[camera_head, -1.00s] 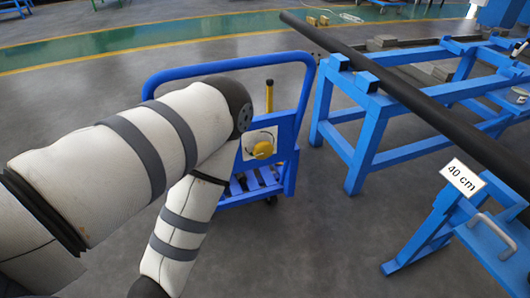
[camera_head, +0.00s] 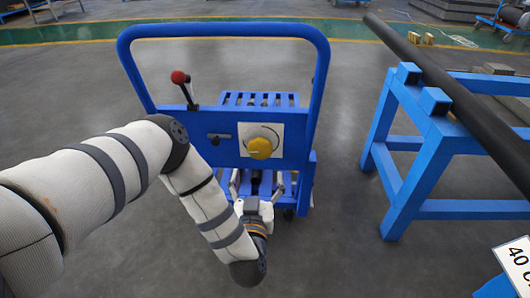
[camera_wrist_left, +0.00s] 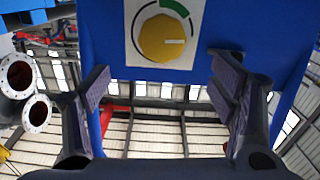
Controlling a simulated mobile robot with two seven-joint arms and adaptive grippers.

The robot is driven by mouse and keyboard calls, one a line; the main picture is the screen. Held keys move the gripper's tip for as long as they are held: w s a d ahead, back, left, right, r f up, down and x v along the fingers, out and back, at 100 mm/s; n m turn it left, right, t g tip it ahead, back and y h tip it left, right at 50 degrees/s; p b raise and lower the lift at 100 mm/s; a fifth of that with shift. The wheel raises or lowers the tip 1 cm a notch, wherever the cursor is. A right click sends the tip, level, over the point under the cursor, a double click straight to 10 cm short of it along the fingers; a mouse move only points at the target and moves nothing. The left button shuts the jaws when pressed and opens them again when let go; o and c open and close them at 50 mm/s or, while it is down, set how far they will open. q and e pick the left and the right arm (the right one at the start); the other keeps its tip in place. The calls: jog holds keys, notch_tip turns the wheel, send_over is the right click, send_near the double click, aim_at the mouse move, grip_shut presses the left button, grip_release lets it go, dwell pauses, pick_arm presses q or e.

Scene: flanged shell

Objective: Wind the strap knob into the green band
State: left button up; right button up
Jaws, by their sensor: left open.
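The yellow strap knob (camera_head: 260,148) sits on a white square plate (camera_head: 244,128) on the blue cart's front panel. In the left wrist view the knob (camera_wrist_left: 163,37) shows close, with a pale mark pointing right. The green band (camera_wrist_left: 176,7) is an arc on the plate at the knob's upper right, partly cut by the frame's top. My left gripper (camera_head: 256,182) is just below the knob in the head view. In the wrist view its two fingers (camera_wrist_left: 162,78) are spread wide, empty, with the knob above the gap between them. My right gripper is out of view.
The blue cart (camera_head: 222,30) has a tall push handle and a red-tipped lever (camera_head: 180,77) left of the plate. A blue stand (camera_head: 420,180) carrying a long dark bar (camera_head: 450,90) is at the right. A "40 cm" sign (camera_head: 514,262) is at lower right.

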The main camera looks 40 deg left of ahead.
aim_at(260, 150)
pick_arm(q)
jog(key=b+x, duration=0.1)
jog(key=x, duration=1.1)
jog(key=shift+a+r+b, duration=0.15)
jog(key=shift+a+b, duration=0.1)
jog(key=shift+b, duration=0.05)
jog(key=shift+s, duration=0.1)
jog(key=c, duration=1.2)
